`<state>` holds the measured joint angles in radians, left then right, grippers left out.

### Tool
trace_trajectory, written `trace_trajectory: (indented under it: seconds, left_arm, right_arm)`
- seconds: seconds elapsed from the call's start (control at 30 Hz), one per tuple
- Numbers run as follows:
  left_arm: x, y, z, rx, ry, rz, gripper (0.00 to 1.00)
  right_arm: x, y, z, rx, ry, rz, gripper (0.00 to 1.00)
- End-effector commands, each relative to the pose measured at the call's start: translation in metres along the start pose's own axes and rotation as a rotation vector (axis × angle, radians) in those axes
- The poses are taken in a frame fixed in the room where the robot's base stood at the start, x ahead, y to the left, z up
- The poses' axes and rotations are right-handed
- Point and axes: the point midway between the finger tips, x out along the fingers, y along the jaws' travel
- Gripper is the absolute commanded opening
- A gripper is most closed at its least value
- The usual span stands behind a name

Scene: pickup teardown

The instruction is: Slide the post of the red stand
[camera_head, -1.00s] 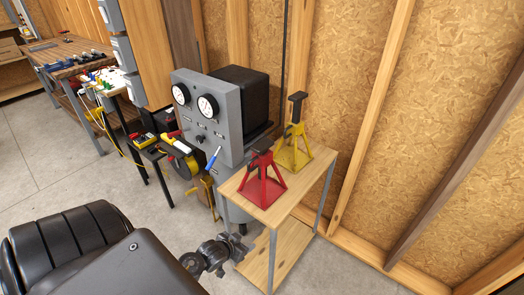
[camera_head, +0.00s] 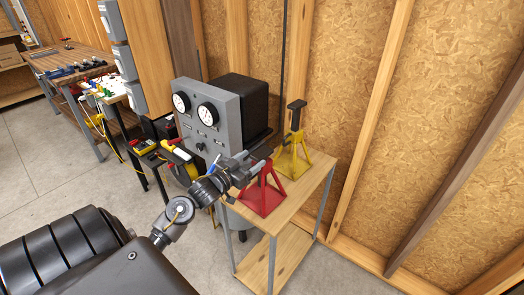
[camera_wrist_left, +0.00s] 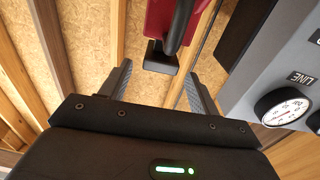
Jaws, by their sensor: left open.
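The red stand (camera_head: 263,196) stands on the top of a small wooden table, its upper part partly hidden behind my left gripper in the head view. My left gripper (camera_head: 257,161) is at the height of the stand's top, coming in from the left. In the left wrist view the gripper (camera_wrist_left: 158,85) is open. The stand's dark post top (camera_wrist_left: 161,58) shows between the fingers, near their tips, with red metal (camera_wrist_left: 160,20) beyond it. I cannot tell whether the fingers touch it. My right gripper is not in view.
A yellow stand (camera_head: 291,150) stands just behind the red one on the wooden table (camera_head: 290,212). A grey gauge box (camera_head: 206,125) is close on the left of the gripper; its gauge (camera_wrist_left: 284,107) shows in the wrist view. The front right of the tabletop is clear.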

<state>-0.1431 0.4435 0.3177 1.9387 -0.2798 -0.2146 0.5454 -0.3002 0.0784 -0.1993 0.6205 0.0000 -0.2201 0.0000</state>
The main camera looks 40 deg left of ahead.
Motion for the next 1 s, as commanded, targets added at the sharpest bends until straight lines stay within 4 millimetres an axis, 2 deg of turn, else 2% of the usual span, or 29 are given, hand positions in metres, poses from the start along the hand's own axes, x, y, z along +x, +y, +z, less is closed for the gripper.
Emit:
trace_trajectory:
  seconds: [0.1, 0.3, 0.5, 0.73, 0.77, 1.0]
  left_arm:
    - [0.024, 0.000, -0.004, -0.002, 0.002, -0.001, 0.62]
    - [0.051, 0.000, -0.001, -0.001, 0.000, -0.002, 0.62]
    - [0.061, 0.000, 0.000, 0.001, -0.001, -0.001, 0.62]
    - [0.062, 0.000, 0.001, 0.001, -0.001, -0.001, 0.62]
    - [0.062, 0.000, 0.001, 0.001, -0.001, -0.001, 0.60]
    - [0.061, 0.000, 0.000, 0.001, -0.001, -0.001, 0.29]
  right_arm:
    - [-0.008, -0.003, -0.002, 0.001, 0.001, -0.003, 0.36]
    - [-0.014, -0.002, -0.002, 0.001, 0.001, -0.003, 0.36]
    - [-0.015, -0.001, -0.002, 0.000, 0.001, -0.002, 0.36]
    - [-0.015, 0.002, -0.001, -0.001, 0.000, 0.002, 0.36]
    - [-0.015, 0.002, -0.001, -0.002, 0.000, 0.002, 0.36]
    - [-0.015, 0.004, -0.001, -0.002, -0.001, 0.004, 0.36]
